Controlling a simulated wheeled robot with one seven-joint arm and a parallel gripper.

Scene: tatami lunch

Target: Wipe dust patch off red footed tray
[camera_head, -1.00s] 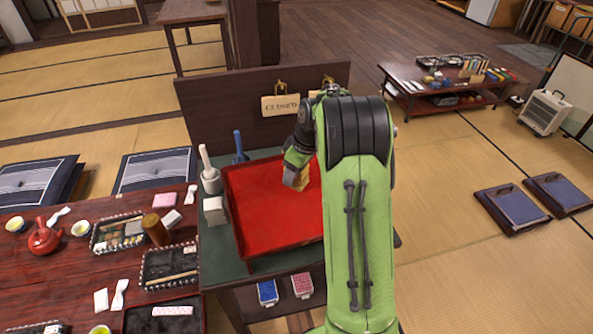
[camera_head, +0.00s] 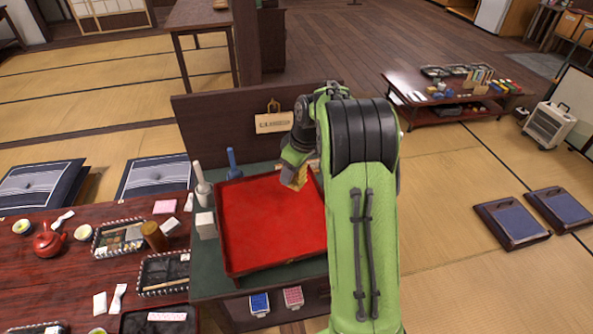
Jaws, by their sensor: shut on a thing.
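The red footed tray (camera_head: 262,228) stands on a green-topped stand (camera_head: 210,262) in front of a dark wooden board. My gripper (camera_head: 291,181) is over the tray's far right part, shut on a yellowish block-like thing (camera_head: 298,178), perhaps a sponge. I cannot tell whether it touches the tray. No dust patch can be made out on the visible red surface. My arm hides the tray's right edge.
A white bottle-like thing (camera_head: 201,186), a blue-handled thing (camera_head: 232,163) and a white block (camera_head: 205,225) stand left of the tray. A hanging sign (camera_head: 272,122) is behind it. A low dark table (camera_head: 75,275) with trays and a red teapot (camera_head: 47,241) is at left.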

